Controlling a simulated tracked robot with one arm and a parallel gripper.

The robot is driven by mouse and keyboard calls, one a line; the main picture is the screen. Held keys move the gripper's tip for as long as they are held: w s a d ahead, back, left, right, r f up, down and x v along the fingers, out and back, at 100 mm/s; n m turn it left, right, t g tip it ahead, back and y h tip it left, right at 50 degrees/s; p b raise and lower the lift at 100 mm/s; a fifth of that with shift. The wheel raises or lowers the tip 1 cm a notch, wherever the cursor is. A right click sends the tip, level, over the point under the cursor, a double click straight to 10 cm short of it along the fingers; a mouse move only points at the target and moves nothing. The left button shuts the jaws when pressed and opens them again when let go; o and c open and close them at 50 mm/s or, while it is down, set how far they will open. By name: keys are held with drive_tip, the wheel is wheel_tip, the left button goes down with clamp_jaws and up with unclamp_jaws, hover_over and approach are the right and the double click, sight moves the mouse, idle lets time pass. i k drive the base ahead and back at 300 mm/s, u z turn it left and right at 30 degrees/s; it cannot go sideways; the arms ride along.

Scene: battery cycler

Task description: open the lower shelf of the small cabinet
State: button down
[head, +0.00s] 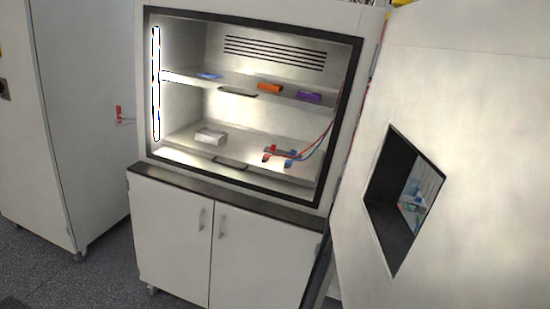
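The small cabinet (134,90) stands in the middle, with its upper compartment open to view inside a black frame. The lower shelf (252,152) lies at the bottom of that compartment and has a dark handle (230,163) at its front edge. A pale block (210,136) and red and blue clips with cables (281,153) are on it. The upper shelf (195,82) above has its own dark handle (238,91) and carries an orange cell (270,87), a purple cell (308,96) and a flat blue item. My gripper is not in view.
A large white door (470,110) with a dark-framed window stands open at the right. Two closed doors (210,240) with handles are below the compartment. A white cabinet (75,120) stands at the left. Grey floor (95,285) shows at lower left.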

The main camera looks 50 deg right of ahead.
sight(244, 147)
drive_tip(key=z, duration=0.45)
drive_tip(key=i, duration=0.75)
drive_tip(key=z, duration=0.55)
drive_tip(key=k, duration=0.65)
drive_tip(key=u, duration=0.45)
drive_tip(key=i, duration=2.05)
drive_tip(key=z, duration=0.35)
